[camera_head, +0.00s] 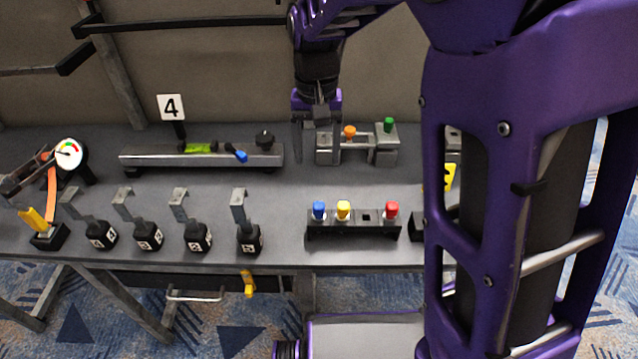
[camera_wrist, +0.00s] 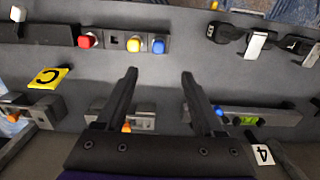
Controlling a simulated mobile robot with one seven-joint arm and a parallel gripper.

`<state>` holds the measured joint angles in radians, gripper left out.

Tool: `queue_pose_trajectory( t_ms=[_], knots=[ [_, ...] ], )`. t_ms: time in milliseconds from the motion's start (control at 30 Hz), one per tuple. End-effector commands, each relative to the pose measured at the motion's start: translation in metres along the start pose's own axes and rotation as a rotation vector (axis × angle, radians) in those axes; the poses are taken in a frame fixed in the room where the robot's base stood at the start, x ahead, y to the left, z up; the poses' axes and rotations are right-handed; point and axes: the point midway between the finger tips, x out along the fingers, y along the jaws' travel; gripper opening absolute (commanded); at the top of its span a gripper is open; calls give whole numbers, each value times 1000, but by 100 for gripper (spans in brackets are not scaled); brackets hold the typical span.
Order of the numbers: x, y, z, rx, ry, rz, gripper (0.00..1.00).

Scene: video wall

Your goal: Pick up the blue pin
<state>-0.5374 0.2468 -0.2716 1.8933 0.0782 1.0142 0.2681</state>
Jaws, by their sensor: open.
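The blue pin (camera_head: 319,210) stands upright in the left end of a black pin holder (camera_head: 352,232) near the table's front edge. A yellow pin (camera_head: 343,210) is beside it, then an empty hole, then a red pin (camera_head: 391,210). In the wrist view the blue pin (camera_wrist: 158,45) shows beyond the fingertips, roughly between them across the picture. My gripper (camera_head: 315,145) is open and empty, farther back on the table than the holder, by a grey fixture. Its two spread fingers also show in the wrist view (camera_wrist: 158,73).
The grey fixture (camera_head: 383,153) holds an orange pin (camera_head: 349,132) and a green pin (camera_head: 388,125). A long metal rail (camera_head: 140,157) lies to the left, with a "4" sign (camera_head: 171,107) behind. Several black clamps (camera_head: 198,238) stand front left. Bare tabletop lies between fixture and holder.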

Motion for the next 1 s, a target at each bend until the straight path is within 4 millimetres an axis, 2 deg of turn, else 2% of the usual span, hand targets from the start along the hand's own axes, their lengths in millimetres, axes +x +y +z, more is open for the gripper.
queue_pose_trajectory(
  t_ms=[100,400,500,767,1000],
  knots=[
    [29,0,1,-1,-3,3,70],
    [91,1,0,-1,-1,2,70],
    [103,1,0,-1,0,2,70],
    [117,1,0,-2,1,1,70],
    [152,4,-1,-2,0,2,70]
  ],
)
